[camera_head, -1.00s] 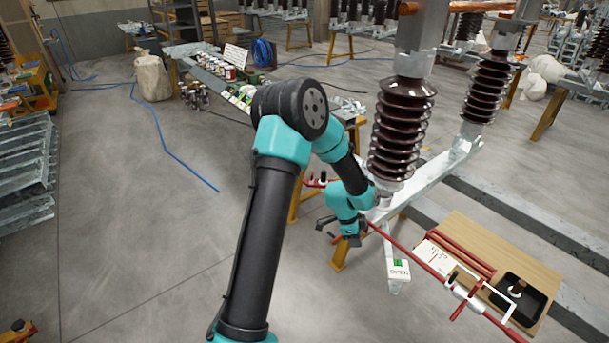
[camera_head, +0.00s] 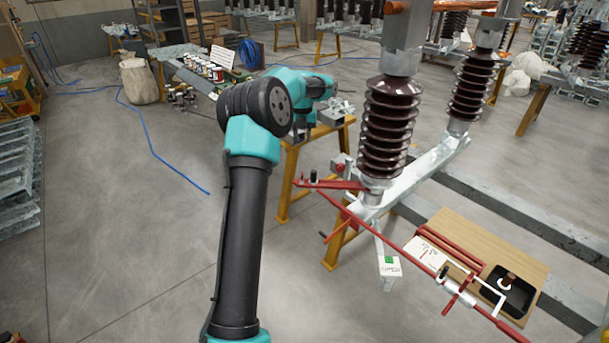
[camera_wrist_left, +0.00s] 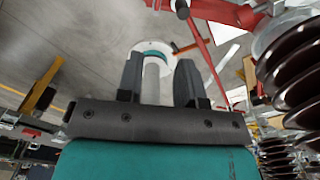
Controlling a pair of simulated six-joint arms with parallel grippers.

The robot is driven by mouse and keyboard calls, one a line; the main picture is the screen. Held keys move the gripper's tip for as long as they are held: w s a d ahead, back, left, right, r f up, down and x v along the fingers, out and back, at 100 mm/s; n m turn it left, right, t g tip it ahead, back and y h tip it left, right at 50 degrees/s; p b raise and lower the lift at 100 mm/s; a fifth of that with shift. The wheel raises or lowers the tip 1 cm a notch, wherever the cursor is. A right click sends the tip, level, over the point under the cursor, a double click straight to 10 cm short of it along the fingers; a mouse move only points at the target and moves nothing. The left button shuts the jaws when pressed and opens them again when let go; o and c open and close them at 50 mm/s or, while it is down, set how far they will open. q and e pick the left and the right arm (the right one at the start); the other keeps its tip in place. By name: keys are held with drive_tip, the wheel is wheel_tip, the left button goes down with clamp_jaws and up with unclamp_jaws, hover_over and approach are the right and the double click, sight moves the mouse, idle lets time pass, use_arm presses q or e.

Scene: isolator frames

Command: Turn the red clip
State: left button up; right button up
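A red bar with a dark upright pin and knob (camera_head: 330,184) juts left from the foot of the nearer brown insulator (camera_head: 387,135). I cannot tell which red part is the clip. A long red rod (camera_head: 385,232) runs from there to the lower right and carries a short red cross handle (camera_head: 449,303). In the left wrist view, red parts (camera_wrist_left: 222,11) show at the upper right. My left gripper (camera_wrist_left: 160,62) has its fingers apart. A pale upright shape shows between them, and I see no grip on it. My left arm hides much of this gripper in the head view. My right gripper is not visible.
A wooden board (camera_head: 490,243) with a black tray (camera_head: 521,300) lies at the lower right. A yellow trestle (camera_head: 290,175) stands left of the insulator. A bench with cans (camera_head: 205,70) is behind. The floor at left is mostly clear.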

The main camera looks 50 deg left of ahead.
sight(302, 174)
use_arm(q)
drive_tip(key=shift+a+r, duration=0.15)
drive_tip(key=shift+r, duration=0.05)
wheel_tip(302, 174, down, 18)
drive_tip(key=shift+r, duration=0.25)
idle(0.7)
clamp_jaws()
